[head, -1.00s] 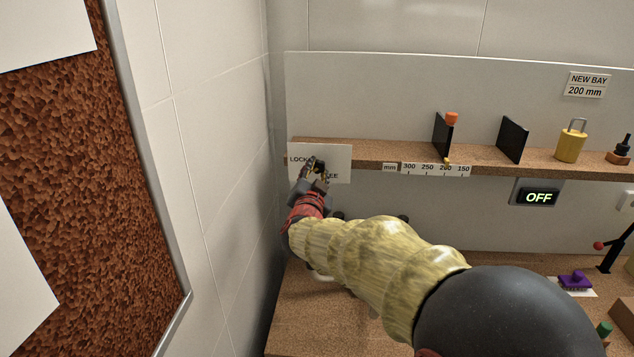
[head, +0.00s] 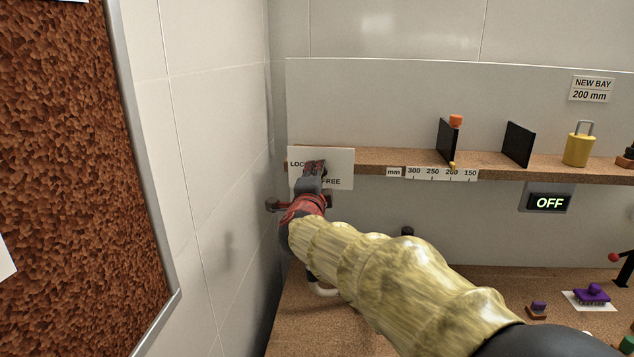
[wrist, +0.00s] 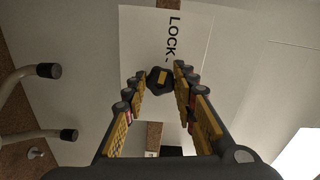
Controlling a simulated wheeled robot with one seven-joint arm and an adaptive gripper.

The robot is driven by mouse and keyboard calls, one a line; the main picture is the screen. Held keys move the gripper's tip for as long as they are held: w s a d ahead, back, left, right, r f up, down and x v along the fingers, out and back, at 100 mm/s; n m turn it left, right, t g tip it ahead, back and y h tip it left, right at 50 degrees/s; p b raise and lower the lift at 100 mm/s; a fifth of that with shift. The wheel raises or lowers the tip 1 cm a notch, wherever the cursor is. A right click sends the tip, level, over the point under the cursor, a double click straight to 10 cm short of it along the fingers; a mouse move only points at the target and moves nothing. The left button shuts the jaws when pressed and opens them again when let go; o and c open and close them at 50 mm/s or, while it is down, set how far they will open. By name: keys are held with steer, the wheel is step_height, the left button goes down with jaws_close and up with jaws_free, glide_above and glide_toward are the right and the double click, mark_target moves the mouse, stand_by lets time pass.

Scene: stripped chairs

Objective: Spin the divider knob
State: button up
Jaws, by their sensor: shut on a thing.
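The divider knob (wrist: 160,78) is a dark, faceted knob with a yellow mark, on a white plate (head: 340,158) lettered LOCK and FREE at the shelf's left end. My gripper (wrist: 161,77) has its fingers shut on the knob, one on each side, in the wrist view. In the head view my gripper (head: 315,168) is in front of the plate and hides the knob and part of the lettering.
A second black divider (head: 517,144) and a yellow padlock (head: 577,149) stand farther right on the shelf (head: 378,160). A tiled wall (head: 215,130) is close on the left. An OFF display (head: 549,202) is under the shelf. A purple brush-like thing (head: 592,294) lies on the bench.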

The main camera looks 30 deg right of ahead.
steer(key=shift+m, duration=0.6)
steer(key=o, duration=1.2)
steer(key=shift+c, duration=0.2)
steer(key=v, duration=1.2)
